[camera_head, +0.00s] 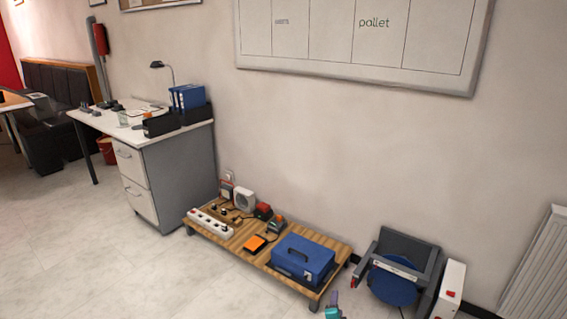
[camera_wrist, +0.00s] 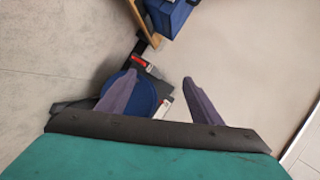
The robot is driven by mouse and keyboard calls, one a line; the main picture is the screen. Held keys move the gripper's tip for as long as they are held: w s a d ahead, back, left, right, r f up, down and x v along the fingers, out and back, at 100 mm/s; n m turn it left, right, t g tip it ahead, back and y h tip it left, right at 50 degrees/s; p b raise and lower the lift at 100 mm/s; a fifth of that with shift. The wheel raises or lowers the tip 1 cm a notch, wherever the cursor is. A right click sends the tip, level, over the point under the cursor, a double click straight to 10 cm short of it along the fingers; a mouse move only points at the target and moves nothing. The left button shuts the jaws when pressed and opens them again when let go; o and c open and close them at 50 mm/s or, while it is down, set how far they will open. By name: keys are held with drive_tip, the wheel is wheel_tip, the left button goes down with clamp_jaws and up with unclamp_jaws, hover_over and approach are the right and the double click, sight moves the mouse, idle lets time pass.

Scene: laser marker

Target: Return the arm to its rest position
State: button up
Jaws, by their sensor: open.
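My gripper (camera_wrist: 158,77) is open in the wrist view, with its two purple-grey fingers spread apart and nothing between them. A small purple and teal part of my gripper (camera_head: 333,304) shows at the bottom edge of the head view, in front of the low wooden table (camera_head: 316,292). The rest of my arm is out of view there. A dark grey machine with a blue round disc (camera_head: 394,283) stands right of the table. In the wrist view the blue disc (camera_wrist: 142,98) shows beyond the fingers, partly hidden by the left one.
A blue toolbox (camera_head: 303,259), a white power strip (camera_head: 211,223) and an orange-topped box (camera_head: 255,244) are on the table. A white box with a red button (camera_head: 450,290) and a radiator (camera_head: 537,270) are at right. A desk (camera_head: 147,178) stands left. The front-left floor is clear.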

drive_tip(key=s+a+n+g+y+p, duration=0.3)
drive_tip(key=s+a+n+g+p, duration=0.15)
drive_tip(key=s, duration=0.55)
drive_tip(key=s+a+n+g+y+p, duration=0.25)
drive_tip(key=s+n+g+p, duration=0.2)
drive_tip(key=s, duration=0.55)
drive_tip(key=s+d+r+n+g+h, duration=0.1)
drive_tip(key=s+n+g, duration=0.3)
drive_tip(key=s, duration=0.9)
drive_tip(key=s+d+r+n+g+h, duration=0.1)
drive_tip(key=s+n+g, duration=0.3)
drive_tip(key=s, duration=0.9)
drive_tip(key=shift+d+r+g+p, duration=0.3)
drive_tip(key=shift+r+g, duration=0.15)
drive_tip(key=shift+g, duration=0.55)
